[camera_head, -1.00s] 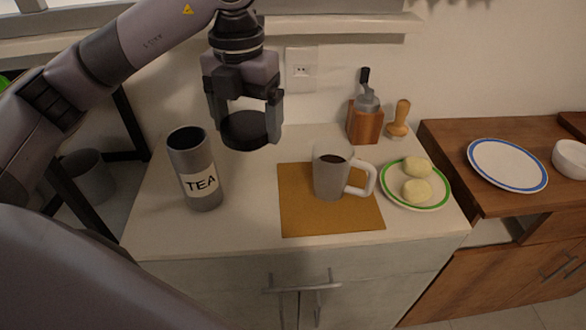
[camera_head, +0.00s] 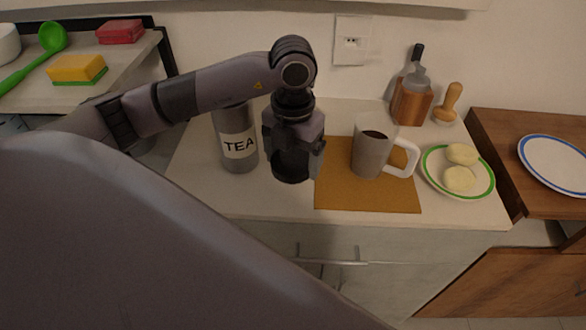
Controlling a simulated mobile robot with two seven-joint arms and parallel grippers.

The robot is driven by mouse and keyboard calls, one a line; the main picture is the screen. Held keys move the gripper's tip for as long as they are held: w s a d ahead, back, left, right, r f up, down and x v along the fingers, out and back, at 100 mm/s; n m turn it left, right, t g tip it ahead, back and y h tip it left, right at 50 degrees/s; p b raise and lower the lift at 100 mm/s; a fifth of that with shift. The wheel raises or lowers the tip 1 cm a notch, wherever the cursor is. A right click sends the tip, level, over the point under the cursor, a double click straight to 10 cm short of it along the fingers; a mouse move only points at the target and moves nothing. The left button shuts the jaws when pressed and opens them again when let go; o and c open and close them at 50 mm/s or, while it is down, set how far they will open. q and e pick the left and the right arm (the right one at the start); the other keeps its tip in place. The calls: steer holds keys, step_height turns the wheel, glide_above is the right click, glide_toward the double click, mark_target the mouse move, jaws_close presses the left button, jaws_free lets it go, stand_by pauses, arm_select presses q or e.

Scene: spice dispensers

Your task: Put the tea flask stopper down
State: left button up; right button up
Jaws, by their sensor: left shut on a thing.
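My left gripper (camera_head: 294,158) points down and is shut on the dark round tea flask stopper (camera_head: 291,170). The stopper is low over the white counter, between the tea flask and the brown mat. I cannot tell whether it touches the counter. The grey tea flask (camera_head: 238,147), with a white TEA label, stands upright left of the gripper. My arm hides its top. My right gripper is not in view.
A grey mug (camera_head: 369,155) of dark liquid stands on the brown mat (camera_head: 366,198). A green-rimmed plate (camera_head: 447,183) with two pale rounds is to the right. A wooden holder (camera_head: 411,106) stands behind. The white counter (camera_head: 270,203) is bare at the front left.

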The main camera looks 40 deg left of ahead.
mark_target(293, 172)
arm_select(q)
steer(key=shift+f, duration=1.95)
steer(key=shift+f, duration=0.15)
steer(key=o, duration=0.8)
step_height(293, 172, up, 12)
steer(key=shift+r+b, duration=0.2)
steer(key=shift+b, duration=0.15)
